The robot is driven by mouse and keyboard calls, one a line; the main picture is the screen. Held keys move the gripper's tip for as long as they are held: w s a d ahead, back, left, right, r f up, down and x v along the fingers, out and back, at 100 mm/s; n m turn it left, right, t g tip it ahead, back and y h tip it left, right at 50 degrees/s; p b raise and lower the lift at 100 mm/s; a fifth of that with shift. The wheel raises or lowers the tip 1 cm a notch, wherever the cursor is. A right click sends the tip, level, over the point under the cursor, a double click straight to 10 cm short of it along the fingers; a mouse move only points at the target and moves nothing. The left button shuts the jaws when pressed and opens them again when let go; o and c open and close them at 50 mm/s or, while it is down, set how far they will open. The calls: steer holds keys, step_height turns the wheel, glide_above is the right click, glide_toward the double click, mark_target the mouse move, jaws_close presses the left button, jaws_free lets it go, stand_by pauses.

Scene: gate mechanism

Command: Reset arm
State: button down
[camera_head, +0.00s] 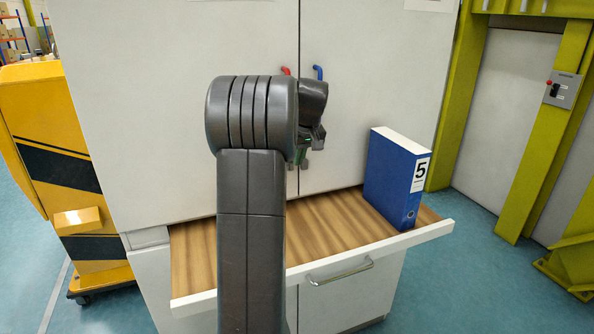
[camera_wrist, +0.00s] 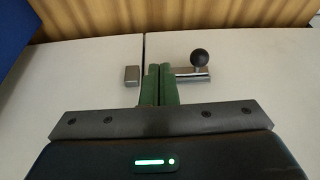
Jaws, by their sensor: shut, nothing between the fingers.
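My dark grey arm rises in the middle of the head view and bends at its top joint. My gripper (camera_head: 304,158) is in front of the white cabinet doors (camera_head: 385,85), partly hidden by the arm. In the wrist view its green fingers (camera_wrist: 159,72) are together with nothing between them. Beyond them is a metal latch bar (camera_wrist: 188,75) with a black ball knob (camera_wrist: 199,58). A small metal block (camera_wrist: 132,76) sits across the door gap. I cannot tell whether the fingers touch the latch bar.
Red (camera_head: 287,71) and blue (camera_head: 318,72) handles are on the doors. A yellow machine (camera_head: 55,150) stands left.

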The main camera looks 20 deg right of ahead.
steer(key=v, duration=0.4)
steer(key=shift+s+d, duration=0.15)
steer(key=shift+s, duration=0.1)
steer(key=shift+r, duration=0.1)
